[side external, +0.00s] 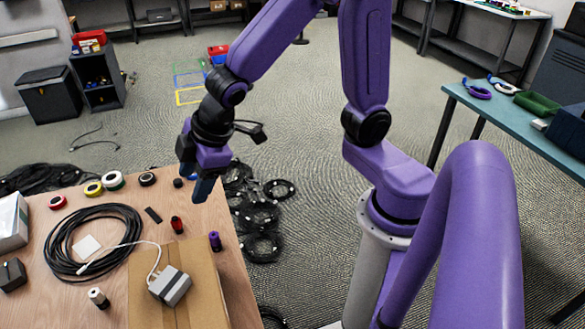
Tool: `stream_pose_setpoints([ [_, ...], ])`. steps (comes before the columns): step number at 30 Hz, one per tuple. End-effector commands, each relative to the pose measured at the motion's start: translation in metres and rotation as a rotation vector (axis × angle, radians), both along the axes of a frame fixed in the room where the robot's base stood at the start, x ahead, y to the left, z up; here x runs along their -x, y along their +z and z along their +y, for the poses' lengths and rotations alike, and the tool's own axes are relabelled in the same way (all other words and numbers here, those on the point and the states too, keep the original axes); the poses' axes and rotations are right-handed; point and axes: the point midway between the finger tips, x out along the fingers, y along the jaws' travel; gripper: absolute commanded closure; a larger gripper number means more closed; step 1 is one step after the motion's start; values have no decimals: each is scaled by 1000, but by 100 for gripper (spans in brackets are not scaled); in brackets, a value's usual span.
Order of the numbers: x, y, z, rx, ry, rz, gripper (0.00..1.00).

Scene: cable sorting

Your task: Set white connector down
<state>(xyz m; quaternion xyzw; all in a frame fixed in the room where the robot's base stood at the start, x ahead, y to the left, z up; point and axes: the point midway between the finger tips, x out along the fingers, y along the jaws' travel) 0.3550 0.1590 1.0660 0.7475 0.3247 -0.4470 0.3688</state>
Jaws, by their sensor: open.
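A pale grey-white block (170,286) with a white cable (154,258) lies on top of a cardboard box (207,300) on the wooden table. The cable runs from the block back and left, down to the black cable coil. A flat white square (87,247) lies inside the coil. My gripper (203,190) is open and points down above the table's right edge, behind and to the right of the block and apart from it. I see nothing between its fingers.
A large black cable coil (52,238) fills the table's left middle. Tape rolls (112,181) line the back edge. A red bottle (177,225), a purple spool (215,241) and a white cylinder (98,297) stand near the box. Black cables (262,216) lie on the floor.

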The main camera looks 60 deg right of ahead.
Motion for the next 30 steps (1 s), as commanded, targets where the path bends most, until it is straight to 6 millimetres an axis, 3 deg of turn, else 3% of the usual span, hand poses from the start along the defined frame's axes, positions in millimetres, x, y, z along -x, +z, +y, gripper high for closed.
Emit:
stream_pose_setpoints([
  [1,27,4,-16,17,-2,40,41],
  [6,115,6,-64,85,7,212,41],
  [9,153,6,-85,114,25,295,41],
  [12,178,6,-99,131,41,353,41],
  [17,192,5,-107,144,51,388,41],
  [30,191,5,-106,143,50,385,41],
])
